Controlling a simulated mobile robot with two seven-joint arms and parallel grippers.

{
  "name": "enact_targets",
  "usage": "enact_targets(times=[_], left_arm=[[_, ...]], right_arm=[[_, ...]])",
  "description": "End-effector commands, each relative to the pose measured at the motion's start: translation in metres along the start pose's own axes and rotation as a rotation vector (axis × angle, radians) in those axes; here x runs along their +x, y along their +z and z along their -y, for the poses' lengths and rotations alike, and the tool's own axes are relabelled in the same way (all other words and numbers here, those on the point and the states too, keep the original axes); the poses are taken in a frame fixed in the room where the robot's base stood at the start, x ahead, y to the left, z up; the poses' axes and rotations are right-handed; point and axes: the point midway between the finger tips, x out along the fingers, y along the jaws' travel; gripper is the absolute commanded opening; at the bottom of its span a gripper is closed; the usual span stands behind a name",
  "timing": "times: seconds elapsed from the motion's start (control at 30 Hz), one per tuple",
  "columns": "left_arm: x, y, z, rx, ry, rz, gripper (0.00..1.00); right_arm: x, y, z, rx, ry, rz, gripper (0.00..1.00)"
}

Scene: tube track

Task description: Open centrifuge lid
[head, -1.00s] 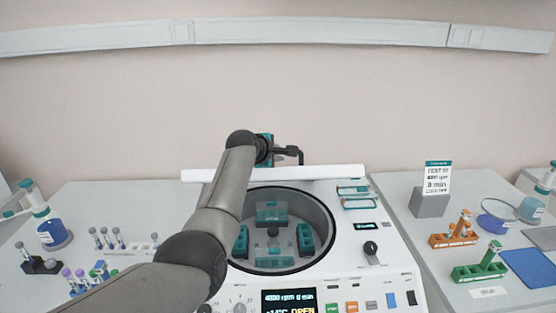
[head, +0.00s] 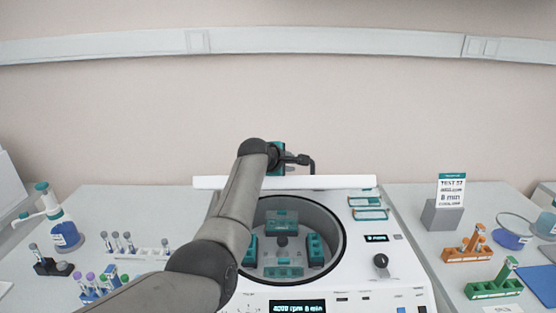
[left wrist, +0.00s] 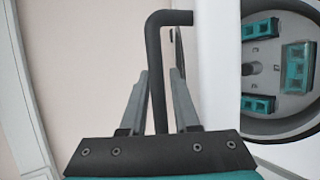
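The white centrifuge (head: 362,254) has its lid (head: 330,182) raised at the back, seen nearly edge-on in the head view. Its round chamber is uncovered, with a rotor (head: 281,241) and teal buckets inside; the rotor also shows in the left wrist view (left wrist: 277,68). My left gripper (head: 296,160) is behind the lid's upper edge. In the left wrist view, its two grey fingers (left wrist: 158,75) stand either side of the black lid handle (left wrist: 155,60), with a visible gap on the right side. The lid (left wrist: 216,70) is right beside the fingers. My right gripper is not in view.
My left arm crosses the centrifuge's left side. Tube racks (head: 138,252) and a wash bottle (head: 66,235) stand on the left. An orange rack (head: 467,255), a green rack (head: 494,289) and a sign (head: 451,190) on a grey block stand on the right. The wall is behind.

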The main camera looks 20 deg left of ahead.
Motion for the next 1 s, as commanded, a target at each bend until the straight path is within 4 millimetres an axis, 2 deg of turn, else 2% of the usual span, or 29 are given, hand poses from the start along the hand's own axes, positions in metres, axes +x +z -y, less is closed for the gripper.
enact_targets(times=[0.57,1.0], left_arm=[[-0.047,0.001,0.000,-0.001,0.001,0.000,0.30],[-0.097,0.000,0.000,-0.001,0.002,-0.001,0.30]], right_arm=[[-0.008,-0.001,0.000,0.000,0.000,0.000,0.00],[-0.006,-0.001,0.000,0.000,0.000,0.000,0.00]])
